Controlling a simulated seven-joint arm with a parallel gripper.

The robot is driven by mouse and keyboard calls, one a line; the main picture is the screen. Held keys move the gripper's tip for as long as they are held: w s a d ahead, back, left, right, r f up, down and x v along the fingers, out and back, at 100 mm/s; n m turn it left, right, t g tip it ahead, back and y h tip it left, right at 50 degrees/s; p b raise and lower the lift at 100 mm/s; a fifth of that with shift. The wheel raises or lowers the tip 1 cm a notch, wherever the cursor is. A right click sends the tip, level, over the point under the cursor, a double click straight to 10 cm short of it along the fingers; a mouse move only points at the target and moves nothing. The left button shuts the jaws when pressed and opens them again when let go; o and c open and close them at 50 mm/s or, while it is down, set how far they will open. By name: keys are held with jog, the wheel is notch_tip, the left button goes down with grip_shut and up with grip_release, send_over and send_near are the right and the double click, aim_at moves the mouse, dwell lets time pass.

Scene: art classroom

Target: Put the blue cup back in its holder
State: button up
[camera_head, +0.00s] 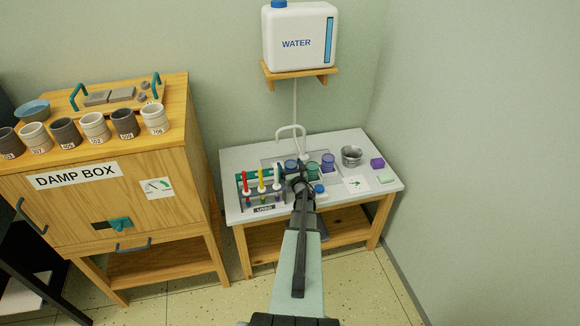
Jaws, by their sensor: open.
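A dark blue, see-through cup (291,166) stands near the back middle of the grey-white table, just behind my gripper. A green cup (312,169) and a purple cup (328,162) stand to its right. I cannot tell which fitting there is the blue cup's holder, or whether the cup sits in one. My gripper (301,182) is over the table, in front of the cups. Its jaws are open, with nothing seen between them. My arm comes up from the bottom and hides part of the table. A small blue-topped item (319,189) is right of the gripper.
A rack of coloured brushes (262,187) stands at left on the table (349,140). A metal pot (352,156), a purple block (377,163) and a card (356,184) are at right. A thin tap (291,129) rises behind the cups. The damp box (170,222) stands left.

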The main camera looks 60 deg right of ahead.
jog(key=v, duration=0.7)
jog(key=shift+s+a+r, duration=0.25)
jog(key=shift+s, duration=0.05)
notch_tip(320, 180, up, 8)
jog(key=shift+w+d+f, duration=0.15)
jog(key=shift+d+f, duration=0.05)
